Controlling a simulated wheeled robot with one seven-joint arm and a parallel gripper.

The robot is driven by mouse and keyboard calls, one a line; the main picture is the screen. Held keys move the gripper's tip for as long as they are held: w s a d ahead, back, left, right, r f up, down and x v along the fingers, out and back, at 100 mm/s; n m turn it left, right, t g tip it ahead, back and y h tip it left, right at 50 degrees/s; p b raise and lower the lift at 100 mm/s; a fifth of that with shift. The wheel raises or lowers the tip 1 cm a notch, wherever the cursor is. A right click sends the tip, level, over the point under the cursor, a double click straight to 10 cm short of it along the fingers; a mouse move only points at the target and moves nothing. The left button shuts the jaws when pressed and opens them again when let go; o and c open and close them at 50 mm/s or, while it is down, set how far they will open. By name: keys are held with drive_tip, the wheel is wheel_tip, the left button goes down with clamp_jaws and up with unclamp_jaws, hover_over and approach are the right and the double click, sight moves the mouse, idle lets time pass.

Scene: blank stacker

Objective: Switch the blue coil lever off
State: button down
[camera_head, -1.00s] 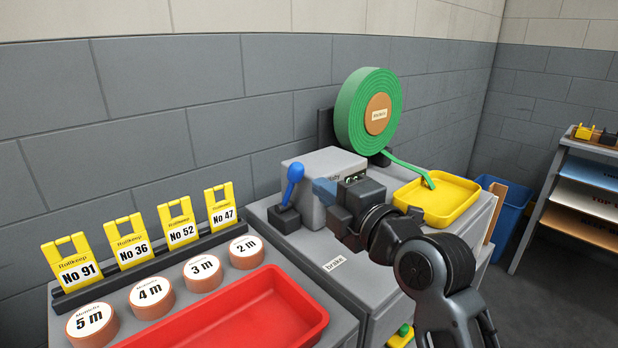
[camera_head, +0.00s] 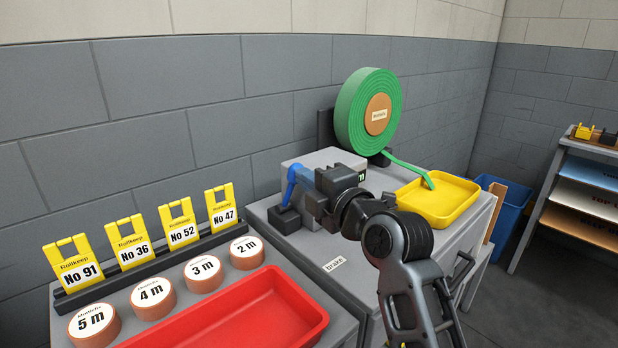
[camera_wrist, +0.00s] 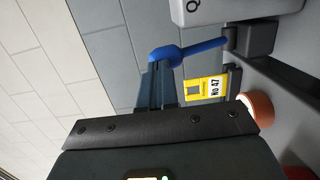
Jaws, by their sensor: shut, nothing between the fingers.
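The blue lever (camera_head: 291,185) rises from a dark base (camera_head: 284,219) at the left of the grey machine box (camera_head: 318,165). In the wrist view the lever's blue ball and shaft (camera_wrist: 198,47) show just beyond my fingertips. My gripper (camera_head: 304,178) is shut and empty, its blue-grey fingers at the lever's knob. In the wrist view the fingers (camera_wrist: 158,75) end right at the ball and seem to touch it; the exact contact is hard to tell. My wrist hides part of the box and its small display.
A green coil (camera_head: 352,115) stands behind, its strip running to a yellow tray (camera_head: 437,204). A "brake" label (camera_head: 334,264) is on the bench. Yellow number stands (camera_head: 180,224), orange rolls (camera_head: 203,273) and a red tray (camera_head: 318,318) are at left.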

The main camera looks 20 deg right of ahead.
sight(294, 165)
drive_tip(key=w+r+g+p, duration=0.2)
drive_tip(key=p, duration=0.3)
drive_tip(key=w+a+r+g+p, duration=0.1)
drive_tip(key=w+g+p, duration=0.1)
drive_tip(key=p, duration=0.4)
drive_tip(key=shift+w+a+r+h, duration=0.1)
drive_tip(key=shift+w+r+h, duration=0.05)
drive_tip(key=shift+r+h, duration=0.25)
drive_tip(key=w+a+g+p, duration=0.2)
drive_tip(key=w+g+p, duration=0.1)
drive_tip(key=w, duration=0.4)
drive_tip(key=shift+a+f+n+h+p, duration=0.25)
drive_tip(key=shift+n+h+p, duration=0.15)
drive_tip(key=shift+p, duration=0.45)
drive_tip(key=shift+w, duration=0.1)
drive_tip(key=shift+a+r, duration=0.1)
